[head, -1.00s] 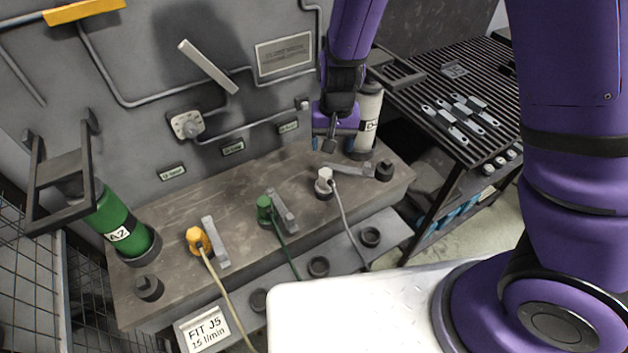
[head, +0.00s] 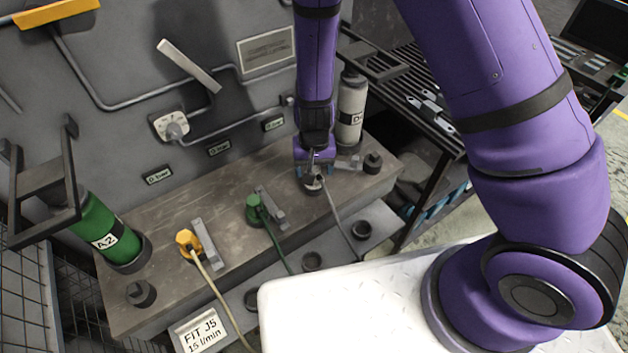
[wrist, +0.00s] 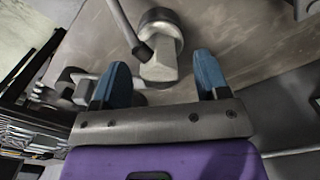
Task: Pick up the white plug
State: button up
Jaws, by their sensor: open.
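The white plug (wrist: 160,62) sits in a socket on the grey bench, with its cable (wrist: 127,25) running off it; the wrist view shows it just ahead of and between my blue fingertips. My gripper (wrist: 160,78) is open, one finger on each side of the plug's near end. I cannot tell whether either finger touches it. In the head view my gripper (head: 314,172) is low over the plug's place and hides most of it; the grey cable (head: 340,222) runs down from there.
A green plug (head: 254,207) and a yellow plug (head: 187,240) stand to the left on the bench (head: 165,218), each beside a grey bracket. A white cylinder (head: 350,112) stands close behind my gripper. A metal lever (head: 348,163) lies just right of it.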

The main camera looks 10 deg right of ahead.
jog(key=shift+f, duration=1.4)
jog(key=c, duration=1.2)
jog(key=shift+o, duration=0.2)
jog(key=shift+r, duration=0.15)
